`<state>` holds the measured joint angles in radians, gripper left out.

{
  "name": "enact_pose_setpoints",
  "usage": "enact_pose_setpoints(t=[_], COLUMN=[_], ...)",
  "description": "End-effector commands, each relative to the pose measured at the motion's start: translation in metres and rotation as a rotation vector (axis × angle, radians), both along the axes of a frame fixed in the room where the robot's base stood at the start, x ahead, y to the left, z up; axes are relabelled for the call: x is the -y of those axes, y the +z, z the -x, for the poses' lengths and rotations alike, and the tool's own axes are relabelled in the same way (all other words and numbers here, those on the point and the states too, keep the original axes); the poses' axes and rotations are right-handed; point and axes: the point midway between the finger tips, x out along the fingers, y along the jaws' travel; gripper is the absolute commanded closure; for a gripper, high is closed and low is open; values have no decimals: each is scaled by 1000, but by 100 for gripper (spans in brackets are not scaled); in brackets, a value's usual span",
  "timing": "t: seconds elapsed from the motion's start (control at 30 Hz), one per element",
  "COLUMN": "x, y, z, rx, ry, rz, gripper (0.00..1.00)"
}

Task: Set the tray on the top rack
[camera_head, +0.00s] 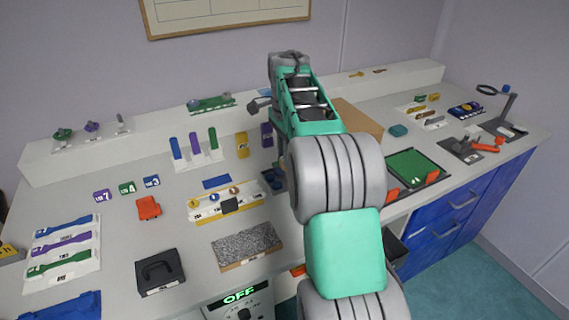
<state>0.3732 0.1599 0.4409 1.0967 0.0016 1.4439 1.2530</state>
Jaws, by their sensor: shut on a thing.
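My arm reaches up the middle of the view and bends down behind its own teal link. My gripper (277,152) is mostly hidden behind that link. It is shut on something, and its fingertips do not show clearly. A small dark blue tray-like piece (271,181) shows below it, partly covered by the arm. It looks like the held tray, and I cannot tell whether it touches the bench. A long white raised rack (160,124) runs along the back wall. A green holder (211,103) with small grey parts sits on it, left of my arm.
A white and yellow plate (243,209) lies left of my arm. A green mat (412,166) in a dark frame lies right. Bare bench shows at centre left.

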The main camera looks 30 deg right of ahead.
Motion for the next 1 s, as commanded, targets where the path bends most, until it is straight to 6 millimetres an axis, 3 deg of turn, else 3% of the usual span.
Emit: enact_pose_setpoints(t=[0.27,0.6,0.63,0.87,1.0], x=[0,0,0,0,0], y=[-38,-44,-44,-44,-43], z=[-8,-8,-8,-8,-8], rx=[0,1,0,0,0], ry=[-1,-1,-1,-1,-1], rz=[-1,-1,-1,-1,-1], gripper=[100,100,77,58,57])
